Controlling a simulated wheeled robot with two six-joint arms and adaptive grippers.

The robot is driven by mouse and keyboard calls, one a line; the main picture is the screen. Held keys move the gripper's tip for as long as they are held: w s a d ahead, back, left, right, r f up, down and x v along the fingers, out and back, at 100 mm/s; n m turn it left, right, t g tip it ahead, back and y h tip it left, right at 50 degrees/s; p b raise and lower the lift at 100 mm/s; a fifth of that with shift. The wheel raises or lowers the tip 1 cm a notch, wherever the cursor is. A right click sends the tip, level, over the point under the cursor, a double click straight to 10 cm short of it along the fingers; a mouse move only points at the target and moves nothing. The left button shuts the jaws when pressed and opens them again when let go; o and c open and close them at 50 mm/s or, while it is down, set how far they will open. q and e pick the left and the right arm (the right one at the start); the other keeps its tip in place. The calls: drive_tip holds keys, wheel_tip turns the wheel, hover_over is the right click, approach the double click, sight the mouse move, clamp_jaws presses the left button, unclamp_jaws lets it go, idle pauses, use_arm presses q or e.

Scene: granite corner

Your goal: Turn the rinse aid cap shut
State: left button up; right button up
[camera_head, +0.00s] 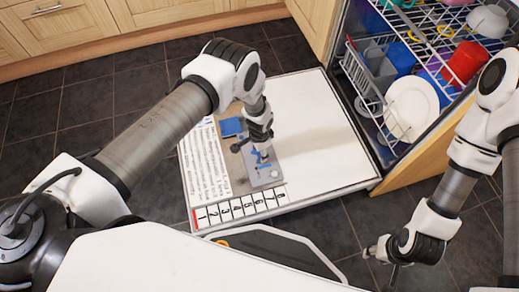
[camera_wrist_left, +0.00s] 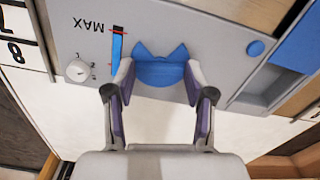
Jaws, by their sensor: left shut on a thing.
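The blue rinse aid cap (camera_wrist_left: 160,70) sits on the grey dispenser panel (camera_wrist_left: 230,22), beside a blue level strip marked MAX. In the left wrist view, the fingers of my left gripper (camera_wrist_left: 158,82) stand on both sides of the cap and are shut on it. In the head view my left gripper (camera_head: 262,148) points down at the dispenser (camera_head: 263,176) on the open dishwasher door (camera_head: 320,130), and hides part of the panel. My right gripper (camera_head: 383,262) is at the lower right, away from the door, with its fingers apart and empty.
A blue flap (camera_head: 231,127) stands open by the dispenser. The dishwasher rack (camera_head: 352,65) at the upper right holds a white plate (camera_head: 410,108), a red cup (camera_head: 465,62) and other dishes. Wooden cabinets (camera_head: 60,25) line the back. Dark tiled floor surrounds the door.

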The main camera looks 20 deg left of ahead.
sight(259, 154)
use_arm(q)
drive_tip(key=shift+m, duration=1.2)
drive_tip(key=o, duration=1.2)
drive_tip(key=shift+f, duration=0.1)
drive_tip(key=shift+c, duration=0.2)
wheel_tip(259, 154, up, 12)
